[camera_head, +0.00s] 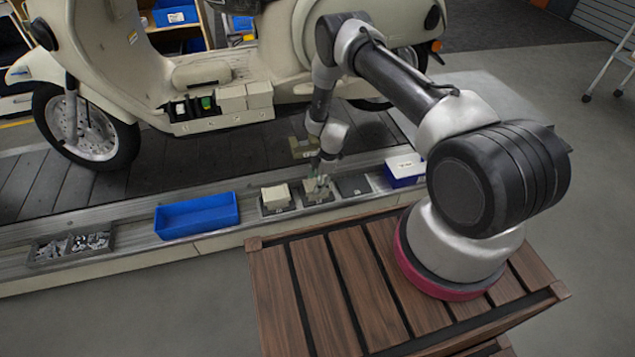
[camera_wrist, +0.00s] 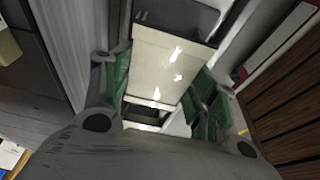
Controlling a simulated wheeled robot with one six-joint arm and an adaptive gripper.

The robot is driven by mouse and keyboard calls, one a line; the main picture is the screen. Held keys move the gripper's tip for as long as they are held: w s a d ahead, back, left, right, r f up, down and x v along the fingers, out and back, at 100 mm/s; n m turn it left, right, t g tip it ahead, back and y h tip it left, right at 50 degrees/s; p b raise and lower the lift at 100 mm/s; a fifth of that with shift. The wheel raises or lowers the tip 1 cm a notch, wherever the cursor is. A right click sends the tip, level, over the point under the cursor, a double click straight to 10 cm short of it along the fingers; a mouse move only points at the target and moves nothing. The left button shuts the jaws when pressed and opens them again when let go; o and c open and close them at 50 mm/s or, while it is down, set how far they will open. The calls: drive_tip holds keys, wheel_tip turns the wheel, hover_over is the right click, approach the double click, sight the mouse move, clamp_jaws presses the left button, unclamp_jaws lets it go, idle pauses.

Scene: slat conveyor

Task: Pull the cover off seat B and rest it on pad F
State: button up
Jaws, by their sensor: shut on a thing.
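My gripper (camera_head: 318,184) points down at the middle one of three dark pads on the rail in the head view. It is shut on a cream cover, which shows between the green finger pads in the wrist view (camera_wrist: 168,68). The cover is at the middle pad (camera_head: 321,201); I cannot tell whether it rests there or hangs just above. The left pad (camera_head: 268,211) bears another cream cover (camera_head: 275,194). The right pad (camera_head: 354,185) is bare. On the scooter's floor, two cream covers (camera_head: 232,98) (camera_head: 259,93) sit beside open dark seats (camera_head: 190,106). Seat and pad letters are not readable.
A blue bin (camera_head: 197,215) and a grey tray of metal parts (camera_head: 72,246) stand left along the rail. A blue-and-white box (camera_head: 404,170) stands right of the pads. A small tan-and-dark object (camera_head: 303,147) is behind my gripper. The scooter (camera_head: 85,130) stands on the slat conveyor.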

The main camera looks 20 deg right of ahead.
drive_tip(key=o, duration=1.2)
